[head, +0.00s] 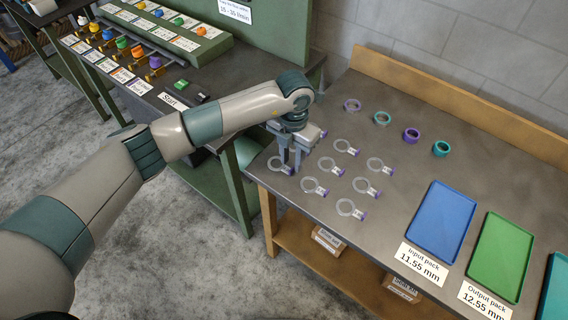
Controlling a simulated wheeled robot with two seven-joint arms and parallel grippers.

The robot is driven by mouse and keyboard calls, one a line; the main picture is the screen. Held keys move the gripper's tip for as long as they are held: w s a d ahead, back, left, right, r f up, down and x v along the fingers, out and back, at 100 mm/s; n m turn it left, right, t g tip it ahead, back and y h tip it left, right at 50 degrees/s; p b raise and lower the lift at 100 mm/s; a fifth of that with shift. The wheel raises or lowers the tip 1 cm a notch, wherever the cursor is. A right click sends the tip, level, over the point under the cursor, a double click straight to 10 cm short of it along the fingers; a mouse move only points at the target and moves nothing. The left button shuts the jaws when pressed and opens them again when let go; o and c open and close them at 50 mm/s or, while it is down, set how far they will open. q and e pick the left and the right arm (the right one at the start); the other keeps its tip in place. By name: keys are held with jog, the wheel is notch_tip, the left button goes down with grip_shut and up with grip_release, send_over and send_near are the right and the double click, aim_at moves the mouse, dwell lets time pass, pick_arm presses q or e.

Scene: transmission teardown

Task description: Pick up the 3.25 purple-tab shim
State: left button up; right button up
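Several ring-shaped shims with purple tabs lie on the grey table, among them one at the middle left (312,186) and one at the front (348,208). Their tab labels are too small to read, so I cannot tell which is 3.25. My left gripper (291,167) points down over the leftmost shim (279,165), its fingertips close to that shim's tab side. A narrow gap shows between the fingers. Whether they touch the shim is unclear. Another purple tab (322,133) shows partly hidden beside the gripper body. My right gripper is not in view.
Purple and teal rings (411,135) stand at the back of the table. A blue tray (441,222) and a green tray (500,257) lie at the right, with pack labels in front. A wooden ledge (440,98) edges the back. A green bench (240,60) stands at left.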

pick_arm(q)
jog(key=shift+f+p, duration=0.4)
jog(key=shift+f, duration=1)
jog(key=shift+s, duration=0.1)
grip_shut()
